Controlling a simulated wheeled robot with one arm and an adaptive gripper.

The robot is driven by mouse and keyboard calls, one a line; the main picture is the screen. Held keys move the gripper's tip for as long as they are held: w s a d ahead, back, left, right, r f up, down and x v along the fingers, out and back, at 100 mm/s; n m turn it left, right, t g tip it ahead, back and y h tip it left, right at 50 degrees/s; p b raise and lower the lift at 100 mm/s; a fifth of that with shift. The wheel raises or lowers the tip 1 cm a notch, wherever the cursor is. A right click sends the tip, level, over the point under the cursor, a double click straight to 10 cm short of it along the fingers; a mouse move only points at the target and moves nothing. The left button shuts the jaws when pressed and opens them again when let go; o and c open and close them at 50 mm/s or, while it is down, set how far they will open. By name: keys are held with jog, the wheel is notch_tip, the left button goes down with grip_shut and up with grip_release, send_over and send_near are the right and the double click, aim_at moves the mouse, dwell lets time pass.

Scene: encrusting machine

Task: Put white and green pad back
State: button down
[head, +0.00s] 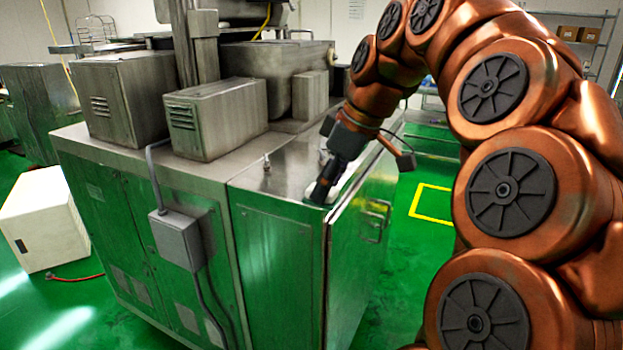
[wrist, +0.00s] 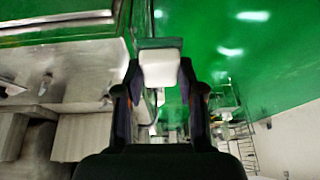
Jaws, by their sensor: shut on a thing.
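In the wrist view, the white and green pad (wrist: 160,70) sits between the two fingers of my gripper (wrist: 159,80). Its white block faces the camera and its dark green plate lies at the far end. The fingers are shut on its sides. In the head view my gripper (head: 322,190) points down over the front corner of the steel machine top (head: 283,178). Pale patches show beside and behind the gripper there; I cannot tell whether they are the pad. I cannot tell whether the pad touches the machine top.
A small metal fitting (head: 267,163) stands upright on the machine top. A steel box (head: 217,117) stands to its left. Green door panels with a handle (head: 375,222) are below my gripper. A white box (head: 47,217) is on the green floor at left. Open floor lies right of the machine.

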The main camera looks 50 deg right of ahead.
jog(key=w+d+p, duration=0.1)
jog(key=w+d, duration=0.1)
jog(key=w, duration=0.1)
jog(key=w+d+f+p, duration=0.1)
jog(key=w+d, duration=0.2)
jog(key=w, duration=0.1)
jog(key=w+d+p, duration=0.1)
jog(key=w+d, duration=0.2)
jog(key=w, duration=0.1)
jog(key=shift+w+d+f, duration=0.15)
jog(key=shift+w, duration=0.1)
jog(key=shift+f+p, duration=0.9)
jog(key=shift+f, duration=0.9)
jog(key=shift+f, duration=0.1)
jog(key=c, duration=0.7)
grip_release()
